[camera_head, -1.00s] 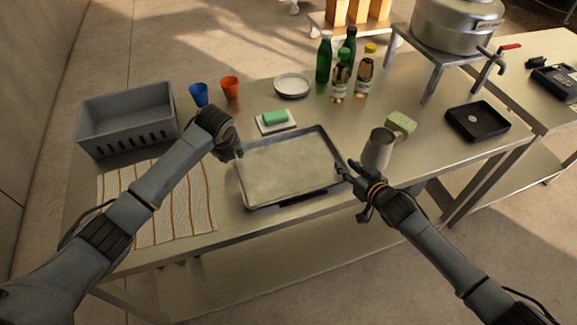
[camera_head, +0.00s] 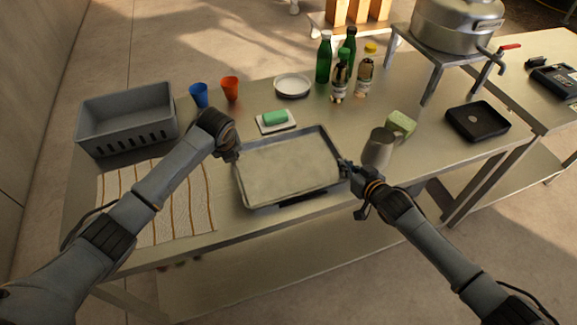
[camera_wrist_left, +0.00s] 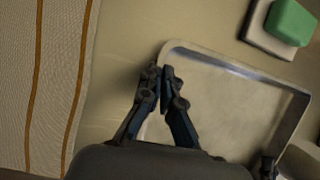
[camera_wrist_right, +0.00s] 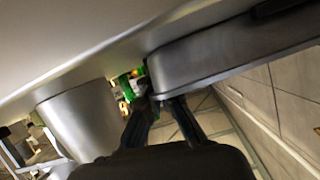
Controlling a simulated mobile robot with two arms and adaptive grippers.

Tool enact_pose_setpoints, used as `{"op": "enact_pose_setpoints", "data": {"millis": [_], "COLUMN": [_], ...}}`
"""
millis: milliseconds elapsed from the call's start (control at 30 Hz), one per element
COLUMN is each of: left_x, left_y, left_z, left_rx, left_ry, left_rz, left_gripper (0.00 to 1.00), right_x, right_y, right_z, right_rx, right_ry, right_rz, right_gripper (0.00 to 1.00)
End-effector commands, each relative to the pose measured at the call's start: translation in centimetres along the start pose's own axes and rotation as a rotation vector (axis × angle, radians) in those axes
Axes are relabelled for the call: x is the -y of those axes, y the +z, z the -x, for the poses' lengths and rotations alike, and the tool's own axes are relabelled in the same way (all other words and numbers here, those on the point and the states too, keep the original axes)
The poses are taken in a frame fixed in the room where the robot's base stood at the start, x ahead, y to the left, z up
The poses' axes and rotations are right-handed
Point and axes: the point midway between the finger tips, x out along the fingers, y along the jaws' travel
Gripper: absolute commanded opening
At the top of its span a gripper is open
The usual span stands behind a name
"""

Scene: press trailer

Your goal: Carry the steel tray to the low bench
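The steel tray (camera_head: 290,168) is a shallow, empty rectangle near the front edge of the metal table. My left gripper (camera_head: 234,153) is at its left rim; in the left wrist view its fingers (camera_wrist_left: 161,74) are close together with the rim of the tray (camera_wrist_left: 230,105) between them. My right gripper (camera_head: 346,169) is at the right rim. In the right wrist view its fingers (camera_wrist_right: 158,100) are at the end of the tray (camera_wrist_right: 230,50), and one fingertip is partly hidden behind it. No low bench can be clearly identified.
A metal mug (camera_head: 378,149) stands close beside my right gripper, with a sponge (camera_head: 401,123) behind it. A striped cloth (camera_head: 160,205) lies left of the tray. A soap dish (camera_head: 276,127), bottles (camera_head: 324,60) and a grey crate (camera_head: 127,112) stand further back. A black tray (camera_head: 478,121) lies right.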

Motion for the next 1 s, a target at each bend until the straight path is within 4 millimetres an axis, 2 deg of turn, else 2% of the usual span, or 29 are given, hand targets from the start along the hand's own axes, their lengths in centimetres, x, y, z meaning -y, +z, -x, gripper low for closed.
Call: {"op": "enact_pose_setpoints", "data": {"millis": [267,800,1000], "left_x": [0.1,0.6,0.6], "left_y": [0.2,1.9,2.0], "left_z": [0.4,4.4,4.8], "left_rx": [0.002,0.002,0.002], "left_ry": [-0.001,-0.001,0.0], "left_rz": [0.001,0.001,0.001], "left_gripper": [0.0,0.0,0.0], "right_x": [0.0,0.5,0.6], "right_y": [-0.4,-4.4,-4.8], "right_z": [0.1,1.8,1.9], "right_rx": [-0.002,-0.001,-0.001], "right_ry": [0.0,0.0,0.0], "right_rz": [0.0,0.001,0.001], "right_gripper": [0.0,0.0,0.0]}}
